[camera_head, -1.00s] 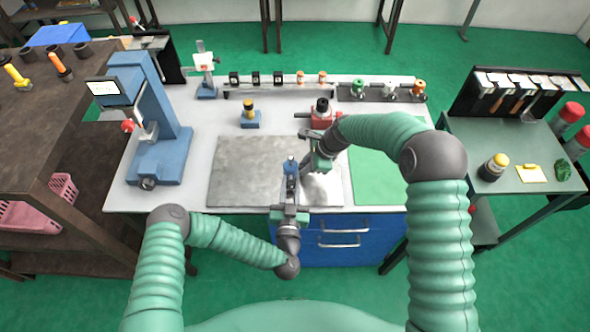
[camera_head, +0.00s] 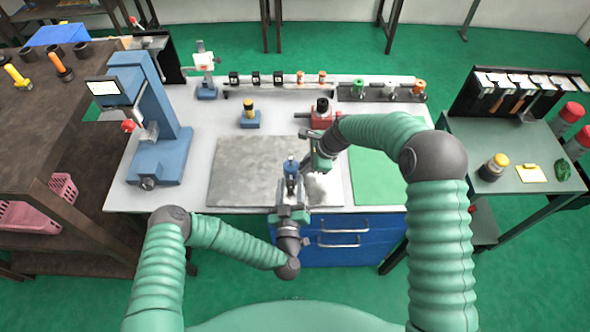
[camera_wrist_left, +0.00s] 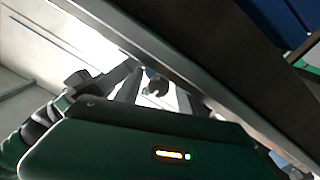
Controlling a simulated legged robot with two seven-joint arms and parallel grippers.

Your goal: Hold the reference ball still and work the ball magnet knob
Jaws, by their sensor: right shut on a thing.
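A small blue upright fitting (camera_head: 291,168) with a darker top stands over the front of the grey plate. Which part of it is the reference ball and which the magnet knob, I cannot make out. My left gripper (camera_head: 290,190) is at its front, low by the bench edge. In the left wrist view the gripper's fingers (camera_wrist_left: 155,98) are apart, with a small dark rounded part (camera_wrist_left: 157,84) showing between them; contact is unclear. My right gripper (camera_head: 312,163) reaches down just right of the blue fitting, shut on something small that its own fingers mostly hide.
The grey plate (camera_head: 240,175) lies on the white bench, with a green mat (camera_head: 375,180) to the right. A blue press (camera_head: 160,150) stands left. A red fixture (camera_head: 322,115) and a small blue block with yellow top (camera_head: 249,116) stand behind. Blue drawers (camera_head: 345,245) are below.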

